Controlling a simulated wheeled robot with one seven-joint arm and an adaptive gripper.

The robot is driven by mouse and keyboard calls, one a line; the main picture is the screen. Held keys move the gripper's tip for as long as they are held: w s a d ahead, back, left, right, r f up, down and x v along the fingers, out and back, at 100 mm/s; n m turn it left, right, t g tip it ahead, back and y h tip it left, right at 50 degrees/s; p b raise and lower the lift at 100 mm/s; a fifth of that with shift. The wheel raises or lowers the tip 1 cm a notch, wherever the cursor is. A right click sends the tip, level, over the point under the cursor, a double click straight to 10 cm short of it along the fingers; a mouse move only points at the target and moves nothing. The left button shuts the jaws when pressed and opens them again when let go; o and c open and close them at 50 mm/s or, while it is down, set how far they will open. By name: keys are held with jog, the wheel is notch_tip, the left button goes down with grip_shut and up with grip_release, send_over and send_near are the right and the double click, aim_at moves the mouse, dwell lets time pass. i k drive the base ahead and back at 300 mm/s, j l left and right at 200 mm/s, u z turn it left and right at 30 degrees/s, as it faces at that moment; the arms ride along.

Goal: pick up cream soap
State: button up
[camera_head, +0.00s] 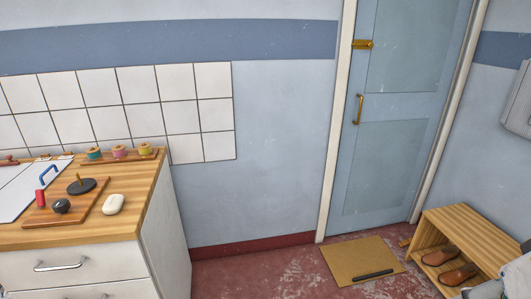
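The cream soap (113,204) is a small, rounded, off-white bar. It lies on the wooden countertop (142,192) at the left of the head view, just right of a wooden board (88,205). Its top and near side are in plain sight, and nothing covers it. My gripper does not show in this view.
The board holds a black disc with a peg (81,186), a dark knob (61,206) and a red-handled tool (41,198). Coloured spools (119,152) line the counter's back. A mat (361,260) lies before the door (397,110); a shoe rack (465,231) stands right.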

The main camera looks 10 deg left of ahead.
aim_at(113, 205)
jog(key=i+l+u, duration=0.1)
jog(key=i, duration=0.6)
jog(key=i+l, duration=0.15)
jog(key=i, duration=0.55)
jog(key=i+j+u, duration=0.1)
jog(key=i+u, duration=0.15)
jog(key=u, duration=0.2)
jog(key=i+u, duration=0.25)
jog(key=u, duration=0.2)
jog(key=i+l+u, duration=0.15)
jog(key=u, duration=0.35)
jog(key=i+l+u, duration=0.2)
jog(key=u, duration=0.25)
jog(key=i+l+u, duration=0.2)
jog(key=i+u, duration=0.15)
jog(key=i+l+u, duration=0.35)
jog(key=k+j, duration=0.05)
jog(key=j, duration=0.05)
